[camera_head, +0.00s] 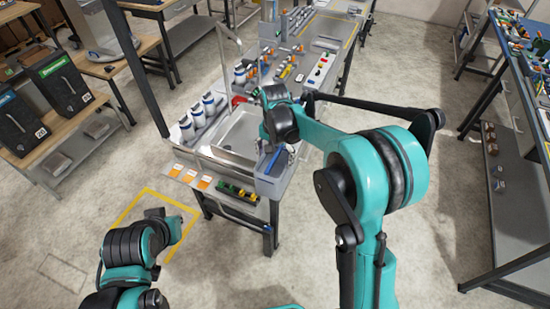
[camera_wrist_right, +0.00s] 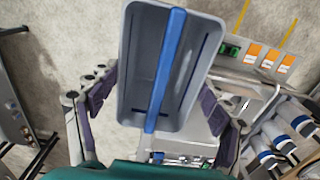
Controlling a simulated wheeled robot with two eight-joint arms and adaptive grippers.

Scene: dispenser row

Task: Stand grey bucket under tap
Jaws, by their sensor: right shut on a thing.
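The grey bucket (camera_head: 270,185) is a small open box with a blue handle bar across its top. My right gripper (camera_head: 284,148) is shut on it, at the front right corner of the sink (camera_head: 238,136) in the head view. In the right wrist view, the gripper's fingers (camera_wrist_right: 160,108) flank the bucket (camera_wrist_right: 137,75), whose inside looks empty. A tall metal pipe with a bent top, apparently the tap (camera_head: 220,40), rises at the sink's back left; a red part (camera_head: 239,100) is near its foot. My left gripper (camera_head: 157,213) is low at left, its jaws unclear.
White bottles with dark blue bands (camera_head: 198,117) stand left of the sink. Orange-marked cards (camera_head: 190,177) line the bench's front edge. More bottles and coloured parts sit behind the sink. A yellow floor outline (camera_head: 140,195) lies front left.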

